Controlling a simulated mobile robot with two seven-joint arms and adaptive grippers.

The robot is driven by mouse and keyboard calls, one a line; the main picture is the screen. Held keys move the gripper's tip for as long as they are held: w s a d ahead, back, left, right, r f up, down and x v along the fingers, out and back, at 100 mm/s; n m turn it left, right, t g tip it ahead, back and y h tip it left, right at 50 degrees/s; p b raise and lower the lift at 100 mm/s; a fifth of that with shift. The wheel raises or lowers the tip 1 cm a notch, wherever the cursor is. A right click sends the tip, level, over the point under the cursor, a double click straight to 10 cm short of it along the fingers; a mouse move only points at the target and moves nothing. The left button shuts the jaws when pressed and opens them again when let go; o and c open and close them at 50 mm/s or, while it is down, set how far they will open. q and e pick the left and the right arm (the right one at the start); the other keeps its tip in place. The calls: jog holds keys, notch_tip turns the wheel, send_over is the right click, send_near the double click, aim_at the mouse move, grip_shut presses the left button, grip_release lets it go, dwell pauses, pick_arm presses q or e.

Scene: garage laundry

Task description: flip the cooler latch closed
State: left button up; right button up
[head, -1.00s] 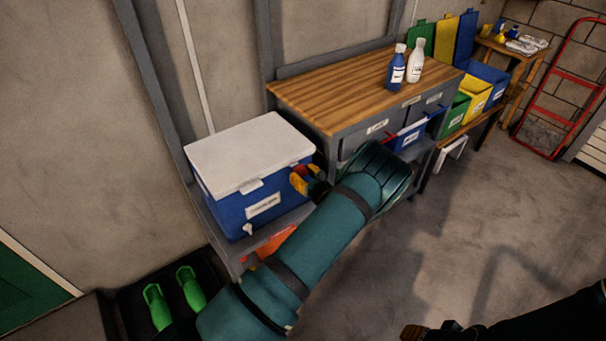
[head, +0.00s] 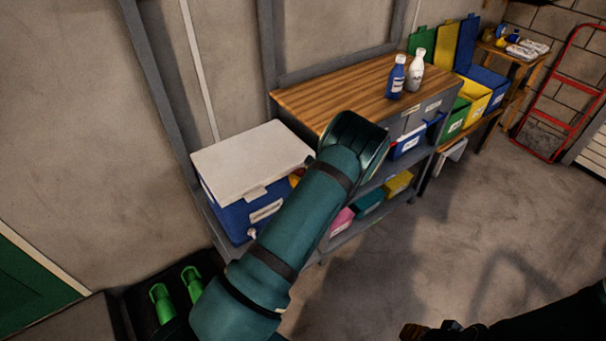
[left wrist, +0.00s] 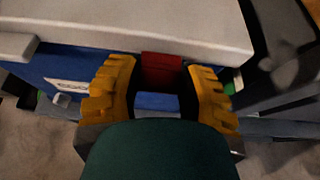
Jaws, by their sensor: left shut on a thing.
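The blue cooler (head: 234,217) with a white lid (head: 250,160) stands on a low shelf against the wall. In the left wrist view its lid (left wrist: 130,20) lies across the top, above the blue front. A red latch (left wrist: 161,68) hangs at the lid's front edge, between the two yellow fingers of my left gripper (left wrist: 160,82), which is shut on it. In the head view my left gripper (head: 296,178) is mostly hidden behind my forearm, at the cooler's right front. A white latch (head: 255,194) shows left of it. My right gripper (head: 414,331) only just shows at the bottom edge.
A wood-topped workbench (head: 340,88) with a blue bottle (head: 396,77) and a white bottle (head: 415,72) stands right of the cooler. Coloured bins sit on its lower shelf. Green boots (head: 162,302) stand in a dark tray at lower left. The floor (head: 440,240) in front is clear.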

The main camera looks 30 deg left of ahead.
pick_arm(q)
jog(key=shift+a+r+g+h, duration=0.1)
jog(key=shift+a+g+h, duration=0.05)
jog(key=shift+g+h, duration=0.2)
jog(key=shift+w+h, duration=0.1)
jog(key=shift+h, duration=0.15)
jog(key=o, duration=1.2)
jog(key=v, duration=1.2)
